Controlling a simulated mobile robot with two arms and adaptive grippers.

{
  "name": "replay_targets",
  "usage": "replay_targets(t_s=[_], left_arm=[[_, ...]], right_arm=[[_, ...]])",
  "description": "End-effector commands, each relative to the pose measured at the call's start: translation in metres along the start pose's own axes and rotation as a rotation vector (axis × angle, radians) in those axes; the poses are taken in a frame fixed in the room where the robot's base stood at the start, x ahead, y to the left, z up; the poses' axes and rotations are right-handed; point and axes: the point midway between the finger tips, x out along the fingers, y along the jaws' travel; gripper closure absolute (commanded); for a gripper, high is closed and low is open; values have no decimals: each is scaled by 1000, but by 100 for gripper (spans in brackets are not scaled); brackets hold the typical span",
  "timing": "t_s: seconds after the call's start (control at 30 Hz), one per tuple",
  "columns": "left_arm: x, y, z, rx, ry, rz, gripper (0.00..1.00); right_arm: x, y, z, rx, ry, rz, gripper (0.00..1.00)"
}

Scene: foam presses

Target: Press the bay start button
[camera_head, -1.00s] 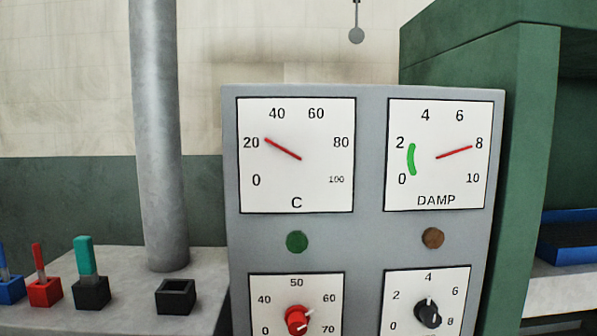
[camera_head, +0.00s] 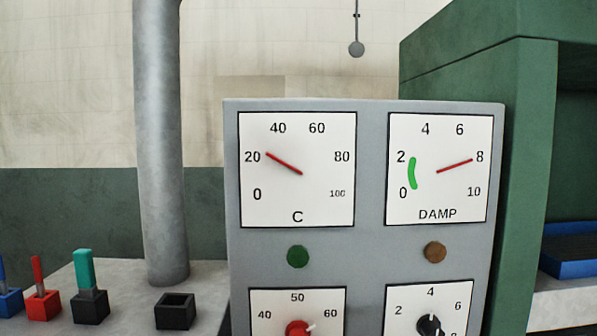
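A grey control panel (camera_head: 370,250) stands in the middle of the head view. Its left gauge (camera_head: 297,200), marked C, has a red needle near 20. Its right gauge (camera_head: 437,200), marked DAMP, has a red needle near 8 and a green band from about 0 to 2. Below the gauges are a round green spot (camera_head: 298,257), button or lamp, and a round brown one (camera_head: 435,252). I cannot tell which control is the bay start button. A red knob (camera_head: 298,328) and a black knob (camera_head: 428,325) are cut by the bottom edge. Neither gripper is in view.
A grey post (camera_head: 160,150) rises from the bench (camera_head: 120,280) at left. Blue, red (camera_head: 40,300) and teal-handled (camera_head: 88,285) tools stand in small holders beside an empty black holder (camera_head: 176,312). A green frame (camera_head: 520,180) stands right, with a blue tray (camera_head: 568,252) behind it.

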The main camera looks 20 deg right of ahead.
Motion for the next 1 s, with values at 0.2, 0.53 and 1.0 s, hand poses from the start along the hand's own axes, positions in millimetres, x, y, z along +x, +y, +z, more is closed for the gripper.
replay_targets(t_s=[0.2,0.53,1.0], left_arm=[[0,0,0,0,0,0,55],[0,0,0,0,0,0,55],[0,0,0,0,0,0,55]], right_arm=[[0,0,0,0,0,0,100],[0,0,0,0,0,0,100],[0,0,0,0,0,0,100]])
